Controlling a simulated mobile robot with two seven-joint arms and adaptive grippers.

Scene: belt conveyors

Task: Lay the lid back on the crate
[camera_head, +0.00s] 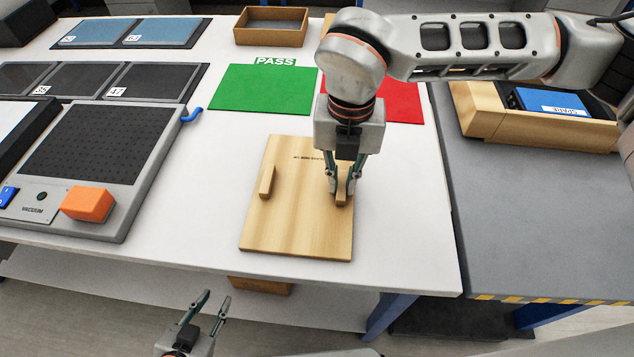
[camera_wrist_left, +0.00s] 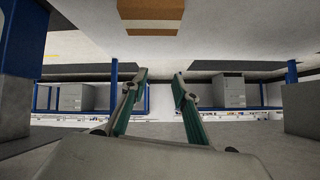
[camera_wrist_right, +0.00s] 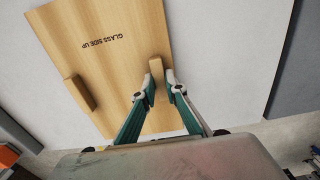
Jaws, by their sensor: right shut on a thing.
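The lid (camera_head: 290,228) is a pale wooden board with two raised wooden grips and dark lettering. It lies level at the middle front of the white table; I cannot tell whether it touches the table. My right gripper (camera_head: 342,192) is shut on the lid's right grip (camera_wrist_right: 157,72), from above. The left grip (camera_head: 267,181) is free. The lettering on the lid (camera_wrist_right: 105,60) reads "GLASS SIDE UP" in the right wrist view. A wooden crate (camera_head: 490,124) on the grey surface at right holds a blue "SPARE" item. My left gripper (camera_head: 215,297) is open and empty below the table's front edge.
A green PASS mat (camera_head: 262,90) and a red mat (camera_head: 402,102) lie behind the lid. An open wooden tray (camera_head: 271,40) stands at the back. A vacuum fixture (camera_head: 100,150) with an orange block (camera_head: 88,204) is at left. A wooden box (camera_head: 260,286) shows under the table.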

